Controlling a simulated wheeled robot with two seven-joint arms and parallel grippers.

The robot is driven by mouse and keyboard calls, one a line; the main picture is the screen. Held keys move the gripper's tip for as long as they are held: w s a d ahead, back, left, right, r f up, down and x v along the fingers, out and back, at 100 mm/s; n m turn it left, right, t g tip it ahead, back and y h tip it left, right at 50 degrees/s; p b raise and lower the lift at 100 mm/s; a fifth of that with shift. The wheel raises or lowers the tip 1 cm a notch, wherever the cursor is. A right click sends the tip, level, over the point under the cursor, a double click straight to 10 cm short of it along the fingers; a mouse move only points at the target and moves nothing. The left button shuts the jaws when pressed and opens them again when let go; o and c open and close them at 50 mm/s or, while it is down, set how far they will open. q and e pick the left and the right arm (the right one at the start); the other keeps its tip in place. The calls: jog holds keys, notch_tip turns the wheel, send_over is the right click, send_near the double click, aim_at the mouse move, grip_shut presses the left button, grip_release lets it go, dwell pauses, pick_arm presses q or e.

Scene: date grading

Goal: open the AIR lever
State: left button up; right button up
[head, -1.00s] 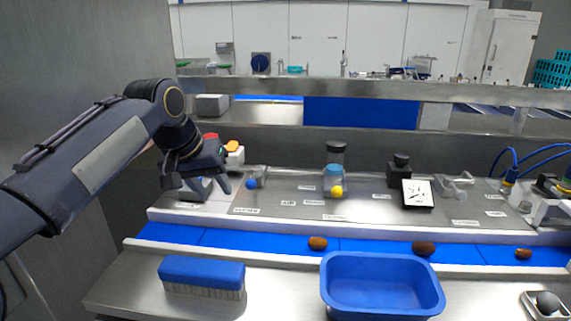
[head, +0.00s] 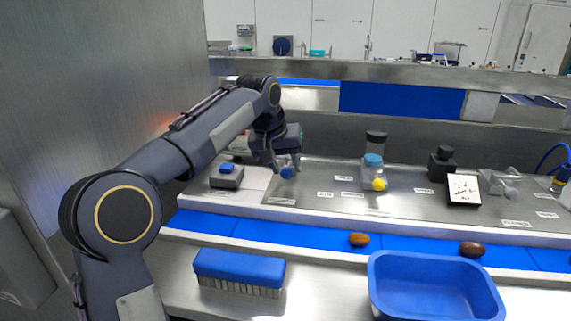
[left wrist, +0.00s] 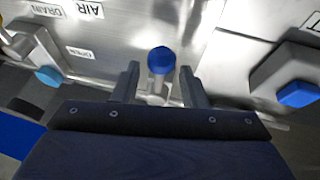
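The AIR lever's round blue knob (head: 287,173) shows at the left end of the steel panel (head: 330,205) in the head view. In the left wrist view the blue knob (left wrist: 161,60) stands on a metal stem, with an AIR label (left wrist: 89,8) and an OPEN-like label (left wrist: 82,52) nearby. My left gripper (head: 284,168) is open at the knob. In the left wrist view its two fingers (left wrist: 159,78) stand on either side of the knob, with a visible gap on each side. Most of the lever's arm is hidden. My right gripper is not in view.
A grey box with a blue button (head: 228,169) stands left of the lever. In front run a blue belt (head: 310,236) with dates, a brush (head: 239,268) and a blue tub (head: 435,262).

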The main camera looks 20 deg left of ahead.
pick_arm(q)
jog(key=shift+c, duration=0.3)
jog(key=c, duration=0.7)
jog(key=shift+w+f, duration=0.1)
grip_shut()
